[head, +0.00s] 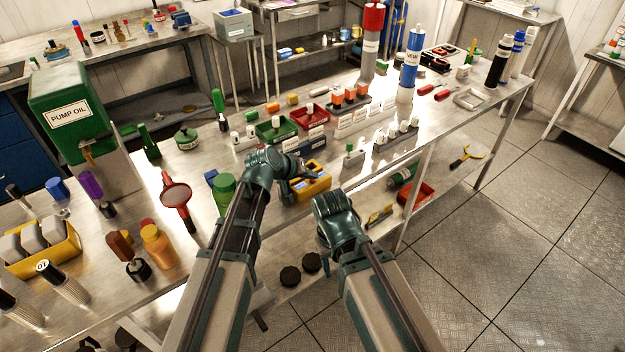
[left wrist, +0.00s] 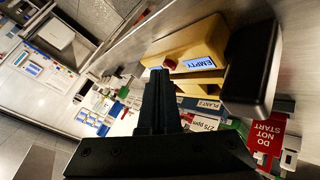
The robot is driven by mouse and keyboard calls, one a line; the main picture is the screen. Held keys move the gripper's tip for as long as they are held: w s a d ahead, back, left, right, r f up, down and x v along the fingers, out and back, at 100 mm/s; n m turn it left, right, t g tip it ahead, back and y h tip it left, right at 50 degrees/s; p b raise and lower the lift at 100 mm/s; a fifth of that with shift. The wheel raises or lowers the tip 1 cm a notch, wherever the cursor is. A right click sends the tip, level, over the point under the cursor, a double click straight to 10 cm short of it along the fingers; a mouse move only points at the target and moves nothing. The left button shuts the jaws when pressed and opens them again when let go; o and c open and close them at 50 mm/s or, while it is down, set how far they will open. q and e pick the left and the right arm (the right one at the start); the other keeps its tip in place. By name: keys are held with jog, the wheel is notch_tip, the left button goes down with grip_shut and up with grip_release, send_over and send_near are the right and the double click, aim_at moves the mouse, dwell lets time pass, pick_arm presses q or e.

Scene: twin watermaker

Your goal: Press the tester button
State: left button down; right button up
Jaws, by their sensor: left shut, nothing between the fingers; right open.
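The tester is a yellow device (head: 318,188) on the bench near its front edge. In the left wrist view its yellow body (left wrist: 185,42) carries a lit display (left wrist: 199,63) reading "EMPTY" and a small red button (left wrist: 171,65). My left gripper (head: 303,174) is over the tester, shut and empty. In the left wrist view its fingertips (left wrist: 159,74) appear right beside the red button; I cannot tell whether they touch it. My right gripper (head: 324,240) is open, low in front of the bench edge; its fingers are mostly hidden by its wrist.
A black block (left wrist: 250,68) adjoins the tester in the left wrist view. A red "DO NOT START" tag (left wrist: 268,136) is near it. Red (head: 309,117) and green trays (head: 277,131) stand behind the tester. A green bottle (head: 223,192) stands left of my left arm.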

pick_arm(q)
jog(key=shift+r+p, duration=0.95)
jog(key=shift+p, duration=0.05)
notch_tip(320, 180, up, 6)
jog(key=p, duration=0.6)
